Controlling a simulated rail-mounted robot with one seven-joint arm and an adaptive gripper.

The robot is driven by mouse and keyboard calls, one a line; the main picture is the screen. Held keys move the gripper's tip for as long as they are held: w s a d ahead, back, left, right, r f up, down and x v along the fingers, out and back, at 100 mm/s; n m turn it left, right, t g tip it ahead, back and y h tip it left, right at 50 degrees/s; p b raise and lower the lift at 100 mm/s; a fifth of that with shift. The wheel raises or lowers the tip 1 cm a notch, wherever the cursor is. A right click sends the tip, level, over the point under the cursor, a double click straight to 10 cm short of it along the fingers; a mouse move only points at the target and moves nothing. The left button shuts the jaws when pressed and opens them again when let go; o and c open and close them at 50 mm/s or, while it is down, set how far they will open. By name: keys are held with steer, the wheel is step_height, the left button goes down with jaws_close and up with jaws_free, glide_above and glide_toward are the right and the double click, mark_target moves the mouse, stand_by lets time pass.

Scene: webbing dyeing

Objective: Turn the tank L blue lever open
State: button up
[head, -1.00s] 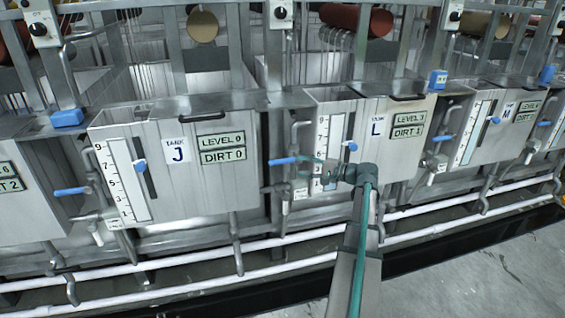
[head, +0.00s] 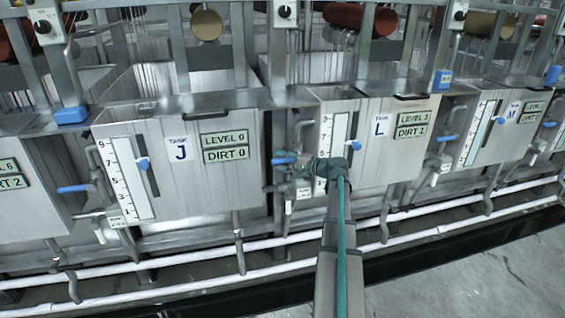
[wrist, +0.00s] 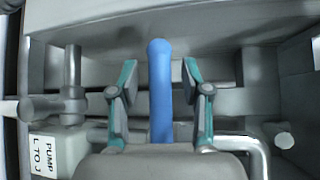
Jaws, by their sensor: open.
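The tank L blue lever (head: 284,160) sticks out to the left of its pipe at the left side of tank L (head: 372,150) in the head view. In the wrist view the blue lever (wrist: 160,90) stands between the two teal fingers of my gripper (wrist: 159,82). The fingers are open, with a gap on each side of the lever. In the head view my gripper (head: 304,163) is at the lever and partly covers the pipe behind it. The lever's base is hidden by the gripper's palm in the wrist view.
A label reading PUMP L TO J (wrist: 47,155) and a pipe fitting (wrist: 68,103) are close on the left in the wrist view. Tank J (head: 180,175) stands to the left, with its own blue lever (head: 72,188). White pipes (head: 180,288) run low along the tanks.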

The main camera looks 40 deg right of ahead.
jaws_close()
stand_by(0.5)
